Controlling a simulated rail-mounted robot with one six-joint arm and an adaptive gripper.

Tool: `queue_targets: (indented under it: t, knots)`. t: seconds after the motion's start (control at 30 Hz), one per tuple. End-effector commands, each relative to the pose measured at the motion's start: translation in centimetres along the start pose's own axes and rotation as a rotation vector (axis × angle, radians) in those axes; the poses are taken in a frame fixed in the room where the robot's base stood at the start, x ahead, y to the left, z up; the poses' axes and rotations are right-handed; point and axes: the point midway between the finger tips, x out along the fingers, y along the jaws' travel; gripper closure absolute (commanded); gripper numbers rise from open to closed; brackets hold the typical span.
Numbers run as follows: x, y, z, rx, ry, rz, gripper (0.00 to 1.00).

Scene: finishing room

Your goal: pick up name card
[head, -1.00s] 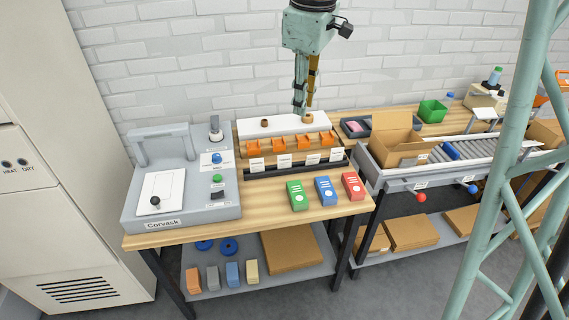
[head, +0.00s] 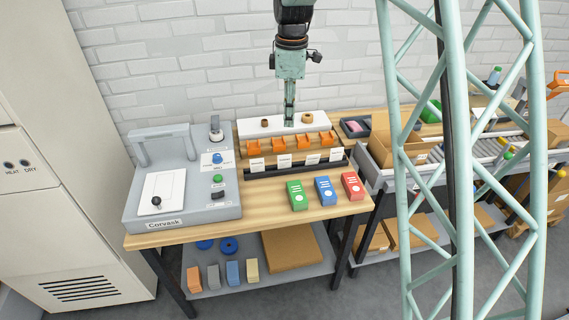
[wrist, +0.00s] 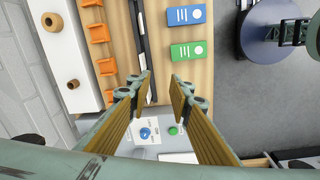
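Several small white name cards (head: 312,159) stand upright in a row along a black rail on the wooden bench, in front of the orange holders. Their print is too small to read. In the wrist view the rail (wrist: 140,25) runs up the picture, and the cards show only as thin pale edges. My gripper (head: 289,120) hangs over the bench, by the white block behind the orange holders in the head view. In the wrist view my gripper (wrist: 161,88) has its two fingers spread with nothing between them.
Orange holders (head: 279,143) stand just behind the rail. Green (head: 296,195), blue (head: 325,190) and red (head: 352,186) boxes lie in front. A grey machine (head: 200,200) stands at the left. A white block (head: 250,127) with round brown pieces is at the back.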

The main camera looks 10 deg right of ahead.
Motion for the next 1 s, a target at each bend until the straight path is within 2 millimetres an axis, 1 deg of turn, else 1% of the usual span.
queue_targets:
  t: [0.03, 0.3, 0.6, 0.7, 0.8, 1.0]
  knots:
    - [0.9, 0.5, -0.2, -0.016, -0.002, -0.006, 0.81]
    - [5.5, 3.2, -1.0, -0.119, -0.007, -0.029, 0.81]
    - [10.4, 5.5, -1.7, -0.224, -0.009, -0.051, 0.81]
    - [11.5, 6.0, -1.9, -0.247, -0.010, -0.056, 0.81]
    - [12.2, 6.3, -1.9, -0.260, -0.009, -0.058, 0.81]
    - [12.6, 6.4, -2.0, -0.269, -0.009, -0.060, 0.81]
